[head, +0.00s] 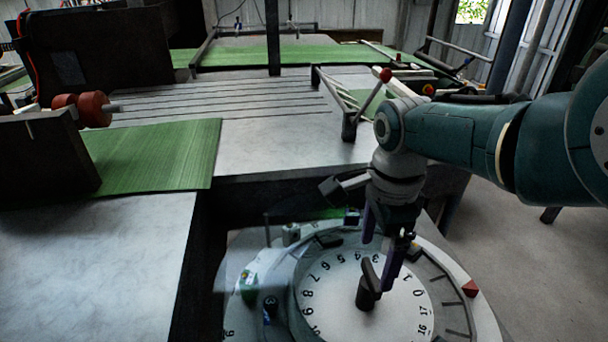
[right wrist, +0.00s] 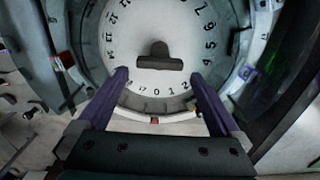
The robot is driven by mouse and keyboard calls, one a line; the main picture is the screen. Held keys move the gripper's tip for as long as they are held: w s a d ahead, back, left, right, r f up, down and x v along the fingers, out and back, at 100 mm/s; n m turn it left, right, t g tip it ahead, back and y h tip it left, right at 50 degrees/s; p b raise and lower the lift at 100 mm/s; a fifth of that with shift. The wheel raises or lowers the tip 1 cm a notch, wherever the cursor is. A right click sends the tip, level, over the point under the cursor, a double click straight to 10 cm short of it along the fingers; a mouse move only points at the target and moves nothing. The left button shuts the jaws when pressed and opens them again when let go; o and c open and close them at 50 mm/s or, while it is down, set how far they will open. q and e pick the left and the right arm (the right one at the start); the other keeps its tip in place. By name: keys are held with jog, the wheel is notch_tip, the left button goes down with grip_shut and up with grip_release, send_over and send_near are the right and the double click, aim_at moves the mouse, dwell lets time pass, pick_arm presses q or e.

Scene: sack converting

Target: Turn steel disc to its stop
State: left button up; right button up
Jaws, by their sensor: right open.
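The steel disc (head: 335,300) is a pale round dial plate with black numbers around its edge. It also shows in the right wrist view (right wrist: 130,75). A dark handle (head: 366,292) stands up at its middle; in the right wrist view the handle (right wrist: 158,63) looks like a short bar with a hub. My right gripper (head: 377,262) has purple fingers and is open over the disc. In the right wrist view its fingertips (right wrist: 158,74) are spread either side of the handle, with gaps; I cannot tell their height against it. My left gripper is out of view.
A pale outer ring with dark tick marks surrounds the disc and bears a red pointer (head: 470,288) near the 0. Small blocks and fittings (head: 250,283) sit on the ring's left. A metal table (head: 110,250) with a green sheet (head: 160,157) lies left and behind.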

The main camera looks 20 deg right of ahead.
pick_arm(q)
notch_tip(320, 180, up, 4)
jog(key=p, duration=0.3)
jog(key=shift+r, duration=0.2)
pick_arm(e)
notch_tip(320, 180, up, 6)
jog(key=shift+f, duration=0.1)
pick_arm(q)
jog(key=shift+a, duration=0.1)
pick_arm(e)
jog(key=s+a+n+t+h, duration=0.1)
jog(key=s+n+t, duration=0.1)
jog(key=s+n, duration=0.9)
jog(key=s+a+r+n+t+y, duration=0.1)
jog(key=s+a+r+n, duration=0.4)
jog(key=s+r+n, duration=0.45)
pick_arm(q)
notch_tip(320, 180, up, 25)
jog(key=p, duration=2.4)
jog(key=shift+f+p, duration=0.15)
jog(key=shift+p, duration=0.25)
pick_arm(e)
notch_tip(320, 180, up, 23)
jog(key=n, duration=0.2)
jog(key=shift+s+r+t, duration=0.2)
jog(key=shift+s+t, duration=0.05)
jog(key=shift+t, duration=0.05)
